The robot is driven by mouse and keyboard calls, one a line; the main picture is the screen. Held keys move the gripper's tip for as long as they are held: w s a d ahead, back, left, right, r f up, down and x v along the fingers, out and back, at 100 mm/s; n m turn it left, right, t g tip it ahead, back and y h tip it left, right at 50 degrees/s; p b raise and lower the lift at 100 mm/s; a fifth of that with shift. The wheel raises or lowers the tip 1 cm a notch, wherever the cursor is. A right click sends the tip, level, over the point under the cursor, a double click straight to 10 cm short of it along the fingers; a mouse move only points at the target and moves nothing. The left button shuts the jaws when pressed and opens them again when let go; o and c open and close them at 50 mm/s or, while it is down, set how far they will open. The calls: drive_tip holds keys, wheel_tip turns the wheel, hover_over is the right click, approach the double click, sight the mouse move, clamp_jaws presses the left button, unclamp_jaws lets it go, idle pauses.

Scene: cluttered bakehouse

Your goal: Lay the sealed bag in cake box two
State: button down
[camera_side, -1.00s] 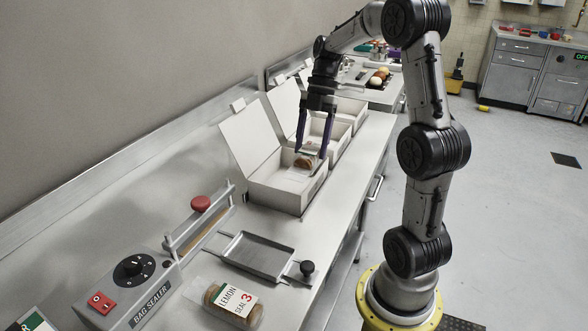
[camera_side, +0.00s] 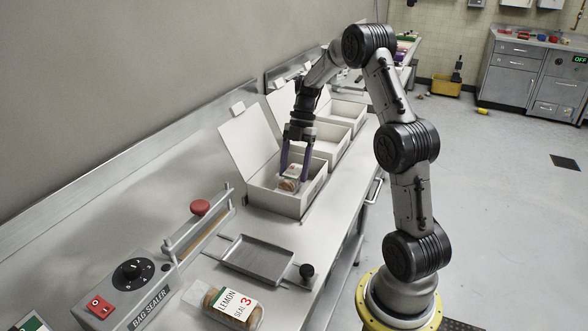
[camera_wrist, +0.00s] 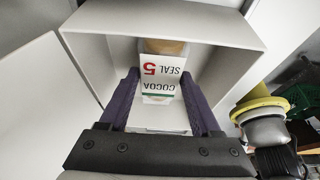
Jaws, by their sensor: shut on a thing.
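My gripper (camera_side: 294,172) points down over the nearest of three open white cake boxes (camera_side: 268,201). Its purple fingers are shut on a sealed bag (camera_side: 288,182) with a white label and brown contents. In the wrist view the bag (camera_wrist: 162,72) reads "COCOA SEAL 5", upside down, between the two fingertips (camera_wrist: 160,78). The white walls of the box (camera_wrist: 165,22) surround the bag there. The bag is within the box's opening; I cannot tell whether it touches the floor. No number shows on the boxes, so I cannot tell which is box two.
Two more open boxes (camera_side: 325,142) stand behind, lids raised toward the wall. In front are a metal tray (camera_side: 258,260), a bag sealer (camera_side: 135,288) with a red knob, and another bag labelled "LEMON SEAL 3" (camera_side: 234,304). The counter's right edge runs close beside the boxes.

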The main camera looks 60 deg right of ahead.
drive_tip(key=shift+c, duration=0.5)
unclamp_jaws()
drive_tip(key=shift+f, duration=0.1)
drive_tip(key=v, duration=1.1)
wheel_tip(320, 180, up, 5)
drive_tip(key=m+h, duration=0.1)
drive_tip(key=m, duration=0.2)
hover_over(291, 178)
drive_tip(key=s+a+r+m+t+h, duration=0.1)
drive_tip(key=s+a+r+m+h, duration=0.25)
drive_tip(key=a, duration=0.55)
drive_tip(key=s+a+f+m+t, duration=0.4)
drive_tip(key=s+a+m, duration=0.6)
drive_tip(key=s, duration=0.3)
drive_tip(key=shift+s+a+f+m+t, duration=0.2)
drive_tip(key=shift+a+f+m+t, duration=0.1)
drive_tip(key=shift+f+m, duration=0.45)
